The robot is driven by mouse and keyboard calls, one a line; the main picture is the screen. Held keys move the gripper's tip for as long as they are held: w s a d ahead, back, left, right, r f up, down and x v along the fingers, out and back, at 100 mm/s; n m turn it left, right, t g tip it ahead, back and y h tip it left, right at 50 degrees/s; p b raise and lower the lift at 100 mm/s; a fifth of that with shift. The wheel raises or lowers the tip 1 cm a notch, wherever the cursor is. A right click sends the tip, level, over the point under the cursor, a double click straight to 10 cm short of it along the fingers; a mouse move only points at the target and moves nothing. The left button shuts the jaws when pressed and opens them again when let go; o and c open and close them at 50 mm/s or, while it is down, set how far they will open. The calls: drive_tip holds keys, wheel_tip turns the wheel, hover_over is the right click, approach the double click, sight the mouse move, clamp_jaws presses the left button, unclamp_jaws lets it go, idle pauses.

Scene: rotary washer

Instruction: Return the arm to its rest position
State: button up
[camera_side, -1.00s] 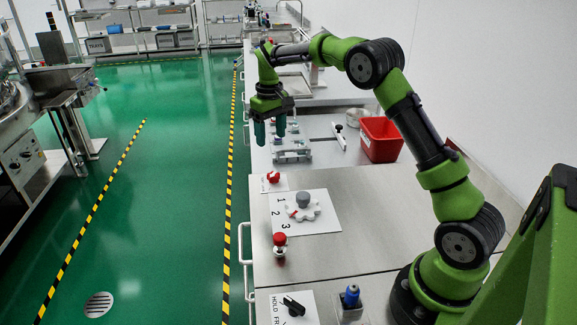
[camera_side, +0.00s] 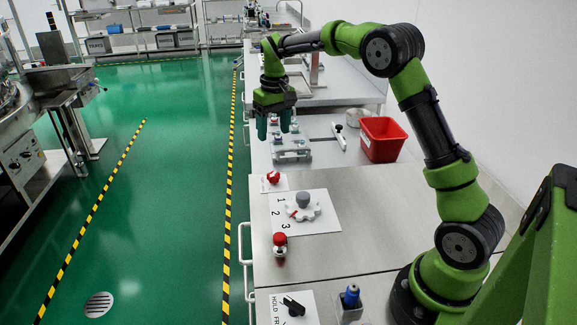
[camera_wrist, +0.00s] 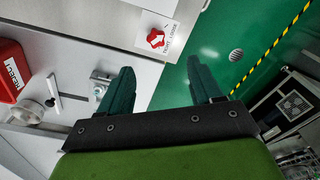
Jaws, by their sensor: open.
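My gripper (camera_side: 274,124) hangs pointing down above the far part of the bench in the side view, its green fingers spread and empty. In the wrist view the fingers of my gripper (camera_wrist: 160,85) are apart with nothing between them. My arm is raised and bent over the bench.
A red bin (camera_side: 382,139) stands right of my gripper. Nearer are a grey rotary knob (camera_side: 303,200) on a numbered plate, a red knob (camera_side: 280,240), a black switch (camera_side: 293,305) and a blue-topped part (camera_side: 351,294). Green floor (camera_side: 165,200) lies left of the bench.

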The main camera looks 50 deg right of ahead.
drive_tip(key=s+a+r+t, duration=0.2)
drive_tip(key=s+a, duration=0.3)
drive_tip(key=s, duration=0.3)
drive_tip(key=s+a+r+t+y, duration=0.1)
drive_tip(key=s+a+r+t, duration=0.1)
drive_tip(key=s, duration=0.7)
drive_tip(key=s+a+r+t+y, duration=0.1)
drive_tip(key=s+a+r+t, duration=0.1)
drive_tip(key=s+a, duration=0.5)
drive_tip(key=shift+s+a+r+m+t, duration=0.35)
drive_tip(key=shift+s+r, duration=0.35)
drive_tip(key=shift+s, duration=0.35)
